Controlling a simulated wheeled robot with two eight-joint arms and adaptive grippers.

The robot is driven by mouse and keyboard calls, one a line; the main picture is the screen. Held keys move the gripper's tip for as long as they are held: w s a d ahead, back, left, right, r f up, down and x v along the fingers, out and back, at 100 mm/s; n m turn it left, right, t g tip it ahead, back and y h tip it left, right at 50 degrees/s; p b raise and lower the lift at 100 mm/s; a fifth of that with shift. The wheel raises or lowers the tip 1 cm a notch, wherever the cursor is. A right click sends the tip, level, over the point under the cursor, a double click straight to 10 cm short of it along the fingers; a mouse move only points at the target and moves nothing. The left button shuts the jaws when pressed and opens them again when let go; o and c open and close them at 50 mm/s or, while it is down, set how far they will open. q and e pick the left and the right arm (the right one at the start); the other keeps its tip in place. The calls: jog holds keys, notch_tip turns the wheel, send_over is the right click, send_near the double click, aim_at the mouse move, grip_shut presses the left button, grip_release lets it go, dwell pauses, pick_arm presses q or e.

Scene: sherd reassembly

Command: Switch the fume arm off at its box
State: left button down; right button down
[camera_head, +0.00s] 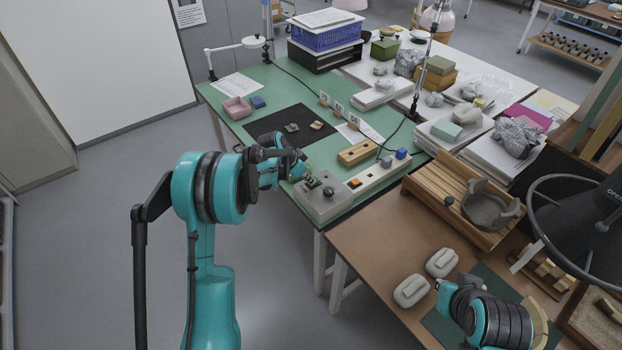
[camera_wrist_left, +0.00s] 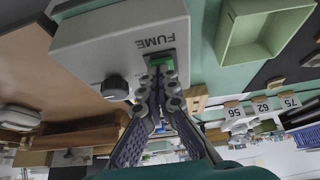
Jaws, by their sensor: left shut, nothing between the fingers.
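The grey fume box (camera_head: 322,203) stands at the near corner of the green table in the head view. In the left wrist view the box (camera_wrist_left: 120,45) shows upside down, with the word FUME, a black knob (camera_wrist_left: 115,88) and a green switch (camera_wrist_left: 166,64). My left gripper (camera_head: 304,176) is over the box; in the wrist view its fingertips (camera_wrist_left: 163,84) are shut, empty and right at the switch, partly covering it. I cannot tell whether they touch it. My right arm shows at the lower right, its fingers out of sight.
A white power strip (camera_head: 378,178) and a wooden block (camera_head: 357,152) lie beside the box. A pink tray (camera_head: 237,108) and a black mat (camera_head: 285,128) with sherds lie farther back. A wooden crate (camera_head: 447,205) and a black hood (camera_head: 590,215) are at right.

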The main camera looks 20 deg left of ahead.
pick_arm(q)
jog(key=shift+w, duration=0.1)
jog(key=shift+w+d+r+p, duration=0.2)
jog(key=shift+w+d+p, duration=0.1)
jog(key=shift+w+d, duration=0.2)
jog(key=shift+r, duration=0.1)
